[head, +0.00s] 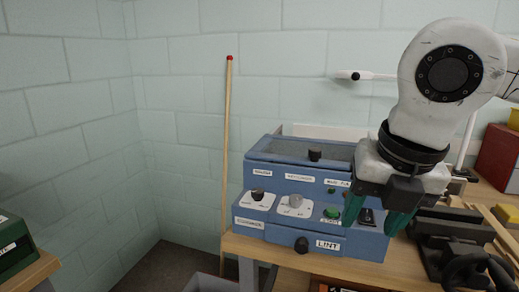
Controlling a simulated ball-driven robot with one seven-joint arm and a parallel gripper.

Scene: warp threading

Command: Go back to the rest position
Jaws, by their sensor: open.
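My gripper (376,222) is at the right of the head view, pointing down with its two green fingers apart. I cannot tell whether the fingers touch the box.
The box stands on a wooden bench (290,262). A dark vise-like tool (447,240) is right of my gripper. A red-tipped wooden pole (227,150) leans against the block wall. A red box (499,158) is at the far right, and a green box (14,245) at the far left.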

